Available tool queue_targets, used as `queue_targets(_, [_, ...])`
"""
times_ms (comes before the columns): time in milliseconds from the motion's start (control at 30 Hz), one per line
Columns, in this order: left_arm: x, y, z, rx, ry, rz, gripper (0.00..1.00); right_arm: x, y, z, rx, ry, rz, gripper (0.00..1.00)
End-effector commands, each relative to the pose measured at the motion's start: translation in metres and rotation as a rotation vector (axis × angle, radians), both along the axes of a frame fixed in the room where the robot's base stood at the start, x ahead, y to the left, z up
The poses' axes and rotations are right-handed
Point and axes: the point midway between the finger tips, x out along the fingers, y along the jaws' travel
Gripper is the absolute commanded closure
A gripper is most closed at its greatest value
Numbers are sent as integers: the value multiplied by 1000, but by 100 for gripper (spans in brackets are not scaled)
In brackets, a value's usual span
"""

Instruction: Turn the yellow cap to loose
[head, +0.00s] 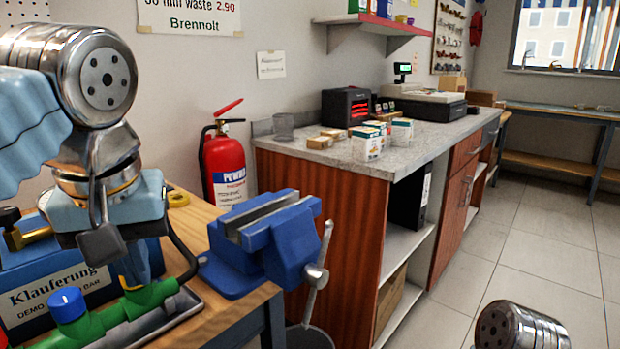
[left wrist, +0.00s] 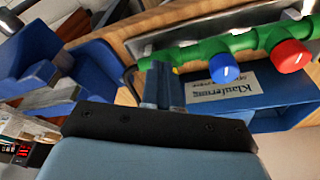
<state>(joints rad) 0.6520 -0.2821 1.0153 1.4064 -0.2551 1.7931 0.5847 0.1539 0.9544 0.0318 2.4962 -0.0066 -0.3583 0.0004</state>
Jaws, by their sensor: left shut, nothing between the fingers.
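The green pipe (head: 110,325) lies along a tray on the bench; it also shows in the left wrist view (left wrist: 205,48). A blue cap (head: 68,304) sits on it, seen again in the left wrist view (left wrist: 223,67), with a red cap (left wrist: 290,55) beside it. My left gripper (head: 137,272) is shut and empty, pointing down over the pipe. Its fingers (left wrist: 162,82) hide most of the yellow cap; only a small yellow edge (left wrist: 178,70) shows beside them. I cannot tell whether they touch it. My right gripper is out of view.
A blue vise (head: 262,245) stands right of the pipe on the wooden bench. A blue box labelled Klauferung (head: 50,295) is behind the pipe. A fire extinguisher (head: 224,165) and a counter (head: 320,205) stand beyond.

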Motion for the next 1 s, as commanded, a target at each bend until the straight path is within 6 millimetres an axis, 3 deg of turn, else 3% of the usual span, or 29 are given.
queue_targets(200, [1, 1, 29, -8, 2, -2, 100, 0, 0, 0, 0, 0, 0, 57])
queue_targets(400, [1, 1, 46, -3, 4, 4, 100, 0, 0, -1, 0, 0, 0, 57])
queue_targets(800, [-1, 1, 50, -2, 7, -4, 100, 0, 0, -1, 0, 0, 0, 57])
queue_targets(1000, [0, 17, 47, -10, 57, -110, 100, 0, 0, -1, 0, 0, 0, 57])
